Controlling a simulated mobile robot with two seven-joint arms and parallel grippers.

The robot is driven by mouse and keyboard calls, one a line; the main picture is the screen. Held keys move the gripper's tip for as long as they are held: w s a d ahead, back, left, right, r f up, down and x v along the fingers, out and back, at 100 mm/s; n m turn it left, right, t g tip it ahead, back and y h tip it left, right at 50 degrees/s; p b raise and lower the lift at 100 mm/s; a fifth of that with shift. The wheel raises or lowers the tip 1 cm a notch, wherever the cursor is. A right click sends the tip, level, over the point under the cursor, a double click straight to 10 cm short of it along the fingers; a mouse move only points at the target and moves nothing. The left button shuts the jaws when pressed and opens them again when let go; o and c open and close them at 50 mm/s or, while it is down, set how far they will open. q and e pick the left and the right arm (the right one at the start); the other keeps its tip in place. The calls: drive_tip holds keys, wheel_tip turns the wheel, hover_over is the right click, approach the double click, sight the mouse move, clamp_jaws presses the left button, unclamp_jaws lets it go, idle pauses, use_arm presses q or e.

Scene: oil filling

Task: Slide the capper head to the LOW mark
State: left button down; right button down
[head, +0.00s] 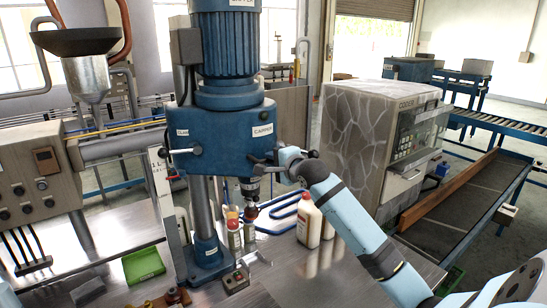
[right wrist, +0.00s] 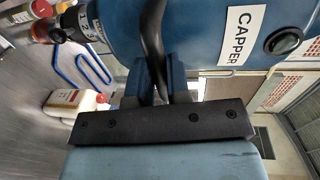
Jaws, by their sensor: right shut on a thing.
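The blue capper head (head: 225,145), labelled CAPPER, sits on a grey column (head: 203,210) under a large blue motor. Its dark chuck (head: 249,187) points down above small bottles. My right gripper (head: 284,160) is at the right side of the head. In the right wrist view its fingers (right wrist: 155,75) are shut on a black lever (right wrist: 153,40) beside the CAPPER label. A pale upright plate (head: 163,185) stands left of the column; its lettering is mostly hidden, and I cannot read a LOW mark. My left gripper is not visible.
Small bottles (head: 234,236) stand under the chuck. A white jug (head: 308,222) with a red cap stands right of them, near a blue looped tube (head: 278,212).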

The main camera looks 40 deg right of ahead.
drive_tip(key=shift+f+b, duration=0.65)
drive_tip(key=shift+f, duration=2.2)
drive_tip(key=c, duration=0.8)
unclamp_jaws()
drive_tip(key=shift+o, duration=0.2)
drive_tip(key=shift+r, duration=0.1)
drive_tip(key=s+a+r+p, duration=0.1)
drive_tip(key=s+p, duration=0.2)
drive_tip(key=s, duration=0.6)
drive_tip(key=shift+r, duration=0.2)
